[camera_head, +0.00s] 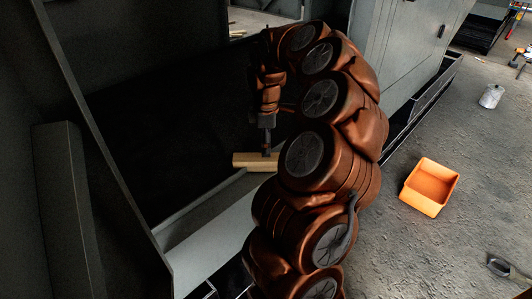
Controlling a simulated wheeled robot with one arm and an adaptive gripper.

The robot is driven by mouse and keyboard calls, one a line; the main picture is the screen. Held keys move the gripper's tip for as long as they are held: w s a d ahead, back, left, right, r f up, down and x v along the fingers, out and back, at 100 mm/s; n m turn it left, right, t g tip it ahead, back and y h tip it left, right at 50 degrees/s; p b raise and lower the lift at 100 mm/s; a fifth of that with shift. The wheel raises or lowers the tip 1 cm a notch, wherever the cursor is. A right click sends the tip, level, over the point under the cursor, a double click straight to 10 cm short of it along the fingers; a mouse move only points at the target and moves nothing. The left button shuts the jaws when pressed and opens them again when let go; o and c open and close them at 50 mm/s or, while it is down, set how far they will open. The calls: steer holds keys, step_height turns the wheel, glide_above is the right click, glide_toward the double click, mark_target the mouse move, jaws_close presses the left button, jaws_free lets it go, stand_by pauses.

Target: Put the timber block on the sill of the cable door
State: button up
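The timber block (243,161) is a pale wooden bar lying roughly crosswise in the head view, at the far end of the light grey sill (218,228) of the dark cable door opening. I cannot tell whether it rests on the sill or hangs just above it. My gripper (267,150) points down at the block, with its dark fingers at the block's right part. My arm hides the block's right end, and only a narrow side of the fingers shows, so their grip is unclear.
Dark enclosure walls (48,215) stand at the left, and a grey cabinet panel (405,45) at the upper right. An orange bin (431,187) and a light can (491,96) stand on the concrete floor. A dark-handled tool (505,268) lies at the lower right. Bare floor lies between them.

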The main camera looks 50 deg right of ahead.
step_height(320, 180, up, 6)
steer(key=s+a+r+m, duration=0.1)
steer(key=s+a, duration=0.1)
steer(key=a, duration=0.8)
steer(key=s+a+r, duration=0.2)
steer(key=a, duration=0.9)
steer(key=s+a+f+m+g, duration=0.1)
steer(key=s+a+f+m, duration=0.1)
steer(key=s, duration=0.4)
steer(key=s+a+f+m+g, duration=0.1)
steer(key=s+a+f+m, duration=0.1)
steer(key=s+a, duration=0.3)
steer(key=s+a+f+m, duration=0.3)
steer(key=s+a, duration=0.1)
steer(key=s, duration=0.4)
steer(key=shift+s+m+g, duration=0.35)
steer(key=shift+m+g, duration=0.05)
steer(key=shift+f, duration=0.1)
